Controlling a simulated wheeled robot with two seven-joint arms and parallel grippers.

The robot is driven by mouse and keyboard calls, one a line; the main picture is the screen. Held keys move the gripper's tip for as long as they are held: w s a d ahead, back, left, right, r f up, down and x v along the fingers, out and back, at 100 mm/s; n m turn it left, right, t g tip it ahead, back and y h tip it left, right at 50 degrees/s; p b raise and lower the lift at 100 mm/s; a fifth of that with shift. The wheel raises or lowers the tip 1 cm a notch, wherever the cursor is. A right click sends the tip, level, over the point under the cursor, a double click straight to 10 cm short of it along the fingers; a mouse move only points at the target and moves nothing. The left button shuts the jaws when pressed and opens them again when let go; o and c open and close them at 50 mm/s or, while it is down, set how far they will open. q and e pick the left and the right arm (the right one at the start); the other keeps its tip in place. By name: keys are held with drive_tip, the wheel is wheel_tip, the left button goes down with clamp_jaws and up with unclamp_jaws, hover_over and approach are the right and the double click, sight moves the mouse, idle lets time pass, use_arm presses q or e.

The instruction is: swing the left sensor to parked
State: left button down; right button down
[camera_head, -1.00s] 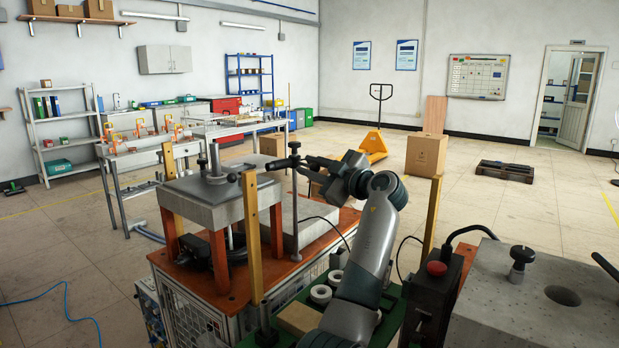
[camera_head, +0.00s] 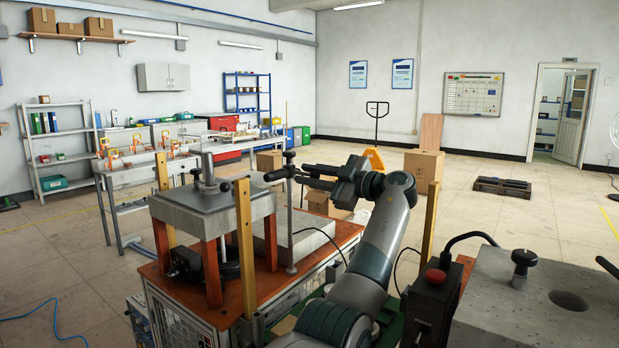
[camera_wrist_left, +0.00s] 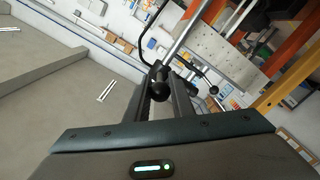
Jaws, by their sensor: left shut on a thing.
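The left sensor is a slim upright post (camera_head: 289,225) with a black knob on top and a short black cross-arm (camera_head: 279,174) pointing left. My right gripper is not in view.
The grey plate (camera_head: 235,200) on orange legs stands left of the post, with upright yellow bars (camera_head: 245,245) close by. A grey block (camera_head: 305,243) lies behind. A black box with a red button (camera_head: 436,276) and a grey slab (camera_head: 500,300) are at right.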

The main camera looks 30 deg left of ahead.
use_arm(q)
drive_tip(key=c, duration=1.6)
unclamp_jaws()
drive_tip(key=shift+w, duration=0.1)
drive_tip(key=shift+o, duration=0.2)
drive_tip(key=shift+m+t+p, duration=0.3)
drive_tip(key=shift+t, duration=0.2)
